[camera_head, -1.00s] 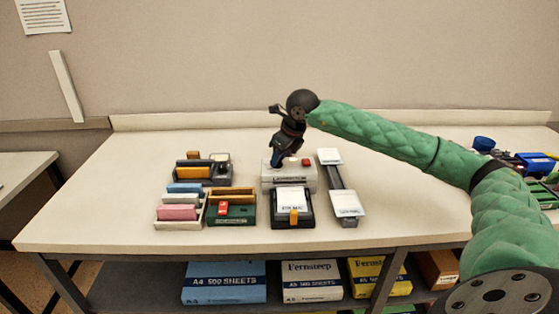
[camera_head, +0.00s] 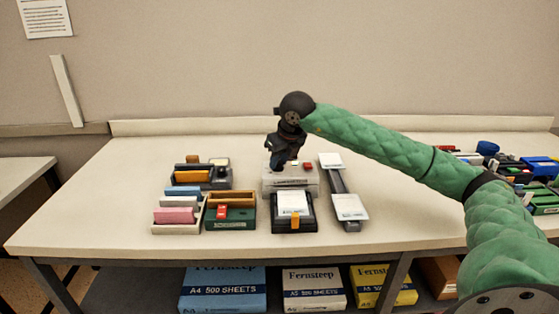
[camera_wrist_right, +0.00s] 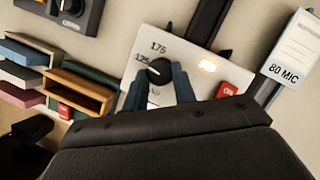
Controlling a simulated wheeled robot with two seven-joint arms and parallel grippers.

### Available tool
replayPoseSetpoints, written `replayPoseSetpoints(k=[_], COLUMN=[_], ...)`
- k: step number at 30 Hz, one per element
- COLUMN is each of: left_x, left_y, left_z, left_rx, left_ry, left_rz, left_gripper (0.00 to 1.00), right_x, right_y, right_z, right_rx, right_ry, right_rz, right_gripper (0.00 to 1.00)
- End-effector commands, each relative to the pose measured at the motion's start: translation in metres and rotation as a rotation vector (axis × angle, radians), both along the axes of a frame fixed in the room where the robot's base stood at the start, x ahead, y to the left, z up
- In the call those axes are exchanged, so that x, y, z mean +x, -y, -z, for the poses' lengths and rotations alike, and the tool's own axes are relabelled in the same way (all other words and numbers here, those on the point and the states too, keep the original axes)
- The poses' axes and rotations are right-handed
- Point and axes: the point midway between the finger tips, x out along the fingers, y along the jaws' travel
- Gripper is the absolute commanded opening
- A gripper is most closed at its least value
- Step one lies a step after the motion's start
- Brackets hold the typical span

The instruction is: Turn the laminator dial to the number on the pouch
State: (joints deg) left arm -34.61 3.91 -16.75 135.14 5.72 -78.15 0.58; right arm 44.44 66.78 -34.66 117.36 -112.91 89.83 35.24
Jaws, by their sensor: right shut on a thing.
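The laminator (camera_head: 270,186), a pale box with a red button, stands mid-table. In the right wrist view its pale top (camera_wrist_right: 205,95) shows a black dial (camera_wrist_right: 158,70), the numbers 125 and 175, a lit patch and a red switch. My right gripper (camera_head: 279,166) points down over the laminator's left part. Its blue-grey fingers (camera_wrist_right: 159,80) are shut on the dial, one on each side. Which number the dial points to is hard to tell. A white card (camera_wrist_right: 295,48) printed 80 MIC lies to the right. My left gripper is not in view.
Left of the laminator are a dark holder (camera_head: 178,183), a tray of coloured blocks (camera_head: 178,229) and a green box (camera_head: 230,222). A black stand (camera_head: 293,226) is in front, and a long dark bar with white plates (camera_head: 340,185) right. The front table edge is clear.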

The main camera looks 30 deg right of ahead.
Motion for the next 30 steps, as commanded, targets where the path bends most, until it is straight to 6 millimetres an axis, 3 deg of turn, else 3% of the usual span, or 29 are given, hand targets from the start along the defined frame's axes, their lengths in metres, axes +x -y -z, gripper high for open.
replayPoseSetpoints(k=[3,4,6,7,17,30], left_x=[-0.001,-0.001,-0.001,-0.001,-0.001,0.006], left_y=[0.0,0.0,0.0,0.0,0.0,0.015], left_z=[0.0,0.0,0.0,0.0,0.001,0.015], left_rx=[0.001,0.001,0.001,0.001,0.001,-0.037], left_ry=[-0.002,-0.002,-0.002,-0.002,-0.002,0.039], left_rz=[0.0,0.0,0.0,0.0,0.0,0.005], left_gripper=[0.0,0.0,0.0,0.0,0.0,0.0], right_x=[0.001,0.001,0.001,0.001,-0.001,-0.023], right_y=[0.001,0.001,0.001,0.001,0.0,0.002], right_z=[-0.002,-0.002,-0.002,-0.002,-0.003,-0.058], right_rx=[0.0,0.0,0.0,0.0,0.0,0.0], right_ry=[0.004,0.004,0.004,0.003,0.002,0.004], right_rz=[0.001,0.001,0.001,0.001,0.0,0.001], right_gripper=[0.04,0.33,0.46,0.48,0.48,0.48])
